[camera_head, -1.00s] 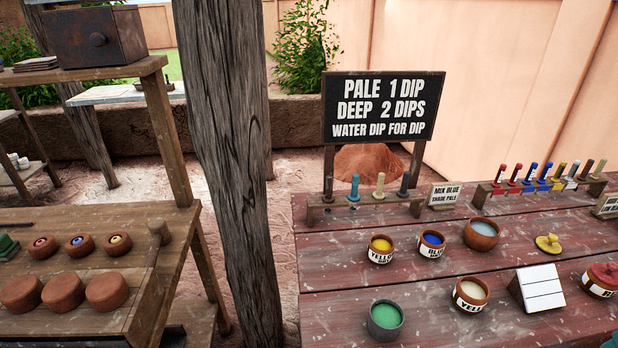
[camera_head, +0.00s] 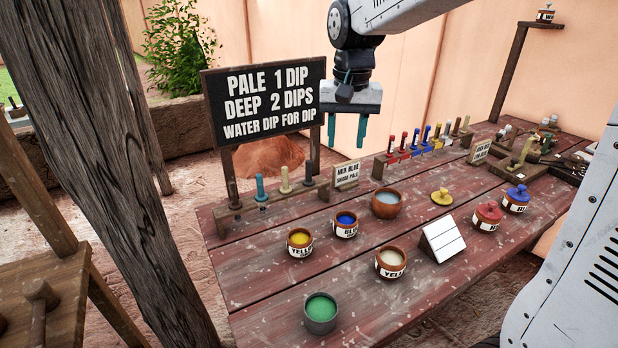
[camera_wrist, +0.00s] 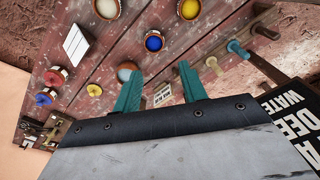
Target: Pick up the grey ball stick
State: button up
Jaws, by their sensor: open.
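A dark grey stick (camera_head: 309,173) stands upright at the right end of a small wooden rack (camera_head: 270,206) below the sign, beside a cream stick (camera_head: 285,180) and a teal stick (camera_head: 261,188). Its tip is too small to make out clearly. My gripper (camera_head: 347,132) is open and empty, with teal fingers pointing down, above and to the right of this rack in the picture. In the wrist view, the fingers (camera_wrist: 158,82) are apart with nothing between them. The teal stick (camera_wrist: 237,48) shows there right of the fingers; I cannot make out the grey one.
A black sign (camera_head: 265,95) stands behind the rack. A card (camera_head: 347,174) and a second rack of coloured sticks (camera_head: 410,152) are to the right. Several pots, including blue (camera_head: 346,229) and green (camera_head: 320,315), stand in front on the plank table (camera_head: 260,285). A wooden post (camera_head: 95,170) is left.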

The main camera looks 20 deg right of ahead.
jog(key=w+f+m, duration=0.2)
jog(key=w+f, duration=0.5)
jog(key=w, duration=0.6)
send_over(309, 181)
jog(key=shift+m+g, duration=0.3)
jog(key=shift+m, duration=0.1)
jog(key=f, duration=0.5)
jog(key=shift+w+d, duration=0.2)
jog(key=shift+d, duration=0.15)
jog(key=f, duration=0.1)
jog(key=w+f, duration=0.1)
jog(key=shift+f, duration=0.35)
jog(key=f, duration=0.6)
jog(key=shift+s+a+f, duration=0.1)
jog(key=shift+s+a, duration=0.1)
grip_shut()
